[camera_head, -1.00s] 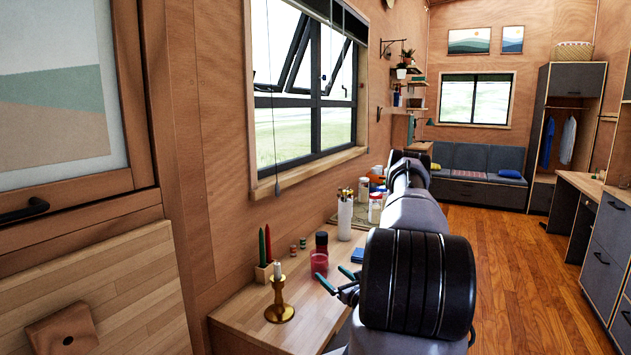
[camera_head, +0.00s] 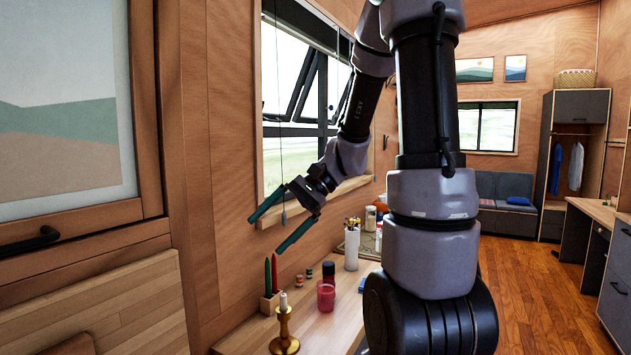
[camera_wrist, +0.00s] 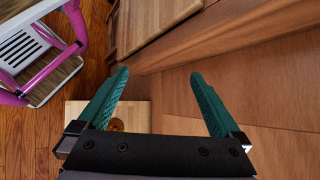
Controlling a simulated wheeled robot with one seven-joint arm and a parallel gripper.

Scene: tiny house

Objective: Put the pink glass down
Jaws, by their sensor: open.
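The pink glass (camera_head: 326,296) stands upright on the wooden counter (camera_head: 318,330) in the head view, just in front of a dark bottle with a red lower part. My gripper (camera_head: 265,233) is open and empty, with its two green fingers spread. It is raised well above the counter and the glass, near the wall below the window, and does not touch the glass. In the wrist view my gripper (camera_wrist: 160,95) also shows empty between its fingers. The glass is not visible in that view.
A brass candlestick (camera_head: 284,335), a holder with red and green candles (camera_head: 270,305), small striped jars (camera_head: 304,277) and a white brush cup (camera_head: 352,250) stand around the glass. The window (camera_head: 305,100) is behind my arm. A pink-framed item (camera_wrist: 40,50) shows in the wrist view.

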